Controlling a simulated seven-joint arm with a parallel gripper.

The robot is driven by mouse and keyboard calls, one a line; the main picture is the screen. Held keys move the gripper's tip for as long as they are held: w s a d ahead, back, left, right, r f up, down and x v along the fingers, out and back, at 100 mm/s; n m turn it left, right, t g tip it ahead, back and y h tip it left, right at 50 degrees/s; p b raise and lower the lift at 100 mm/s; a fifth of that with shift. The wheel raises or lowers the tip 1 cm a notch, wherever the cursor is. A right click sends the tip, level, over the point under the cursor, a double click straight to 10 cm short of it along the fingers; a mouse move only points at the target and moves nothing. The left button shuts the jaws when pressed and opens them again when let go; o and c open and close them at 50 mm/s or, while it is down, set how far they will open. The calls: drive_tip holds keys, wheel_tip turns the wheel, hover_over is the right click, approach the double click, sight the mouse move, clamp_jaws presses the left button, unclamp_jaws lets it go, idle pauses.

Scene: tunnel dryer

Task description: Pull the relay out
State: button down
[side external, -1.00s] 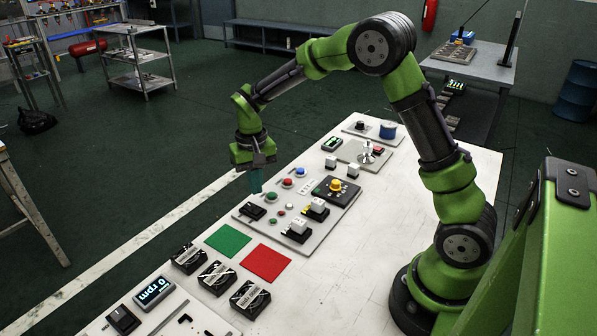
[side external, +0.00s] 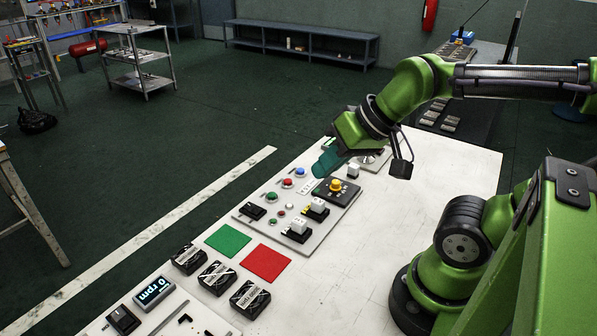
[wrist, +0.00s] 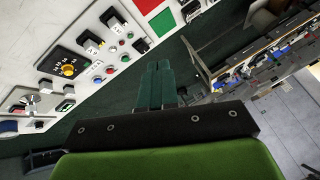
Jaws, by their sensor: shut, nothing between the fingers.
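Another white block (side external: 353,170) stands farther back on the panel. I cannot tell which of them is the relay. My gripper (side external: 324,164) is tilted above the far part of the panel, with its teal fingers together and empty. In the wrist view the shut fingers (wrist: 159,66) point past the table edge over dark floor, with the panel to the left.
An orange knob on a black box (side external: 336,185) and several coloured buttons stand close by on the panel. A green square (side external: 228,240) and a red square (side external: 265,262) lie nearer on the table. The table's right side is clear.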

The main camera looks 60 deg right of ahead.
drive_tip(key=shift+r, duration=0.2)
drive_tip(key=c, duration=1.7)
unclamp_jaws()
drive_tip(key=shift+o, duration=1.3)
drive_tip(key=shift+w+d+f, duration=0.1)
drive_tip(key=shift+d+f, duration=0.05)
drive_tip(key=shift+f, duration=0.2)
drive_tip(key=o, duration=0.6)
drive_tip(key=w+d+f+g+h, duration=0.1)
drive_tip(key=w+d+f+g, duration=0.2)
drive_tip(key=w+d+g, duration=0.1)
drive_tip(key=shift+w+d, duration=0.9)
drive_tip(key=shift+d, duration=0.2)
drive_tip(key=n+g+h, duration=0.1)
drive_tip(key=n+g, duration=0.2)
drive_tip(key=n, duration=0.1)
hover_over(318, 201)
drive_tip(key=f, duration=0.2)
wheel_tip(318, 201, down, 16)
drive_tip(key=shift+f, duration=0.15)
